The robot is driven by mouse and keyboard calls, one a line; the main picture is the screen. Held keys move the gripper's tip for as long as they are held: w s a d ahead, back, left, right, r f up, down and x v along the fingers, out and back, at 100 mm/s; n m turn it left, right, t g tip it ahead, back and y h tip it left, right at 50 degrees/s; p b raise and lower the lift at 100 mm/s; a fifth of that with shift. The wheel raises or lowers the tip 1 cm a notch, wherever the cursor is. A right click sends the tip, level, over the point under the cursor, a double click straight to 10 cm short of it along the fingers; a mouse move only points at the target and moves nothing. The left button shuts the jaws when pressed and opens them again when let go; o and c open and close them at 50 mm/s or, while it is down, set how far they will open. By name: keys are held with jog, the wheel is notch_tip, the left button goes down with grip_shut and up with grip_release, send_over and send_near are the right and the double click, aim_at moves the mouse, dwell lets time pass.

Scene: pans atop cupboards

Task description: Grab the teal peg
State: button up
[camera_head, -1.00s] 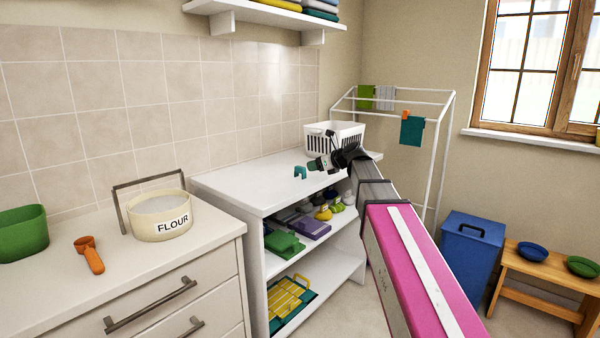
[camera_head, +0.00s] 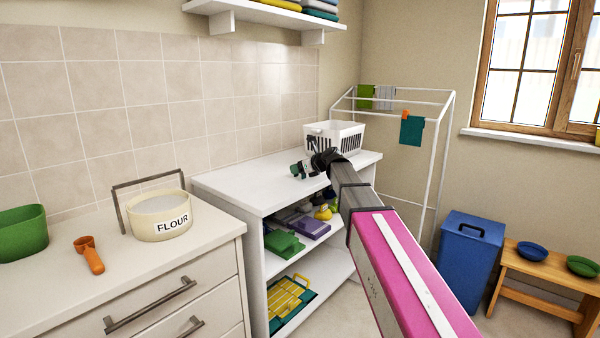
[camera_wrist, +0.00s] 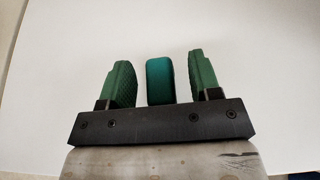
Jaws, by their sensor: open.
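The teal peg (camera_wrist: 160,80) stands out against a white surface in the wrist view. It lies between the two green fingers of my gripper (camera_wrist: 164,82), with a gap on each side. The gripper is open and touches neither side of the peg in that view. In the head view my gripper (camera_head: 297,170) is over the top of the white shelf unit (camera_head: 235,187), at its middle. There the peg is hard to tell apart from the fingers.
A white basket (camera_head: 345,138) stands behind my gripper on the unit. The unit's top left of the gripper is clear. A flour tub (camera_head: 160,215) and an orange scoop (camera_head: 90,256) sit on the nearer counter. A drying rack (camera_head: 440,150) stands at the right.

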jog(key=c, duration=1)
jog(key=shift+r, duration=0.1)
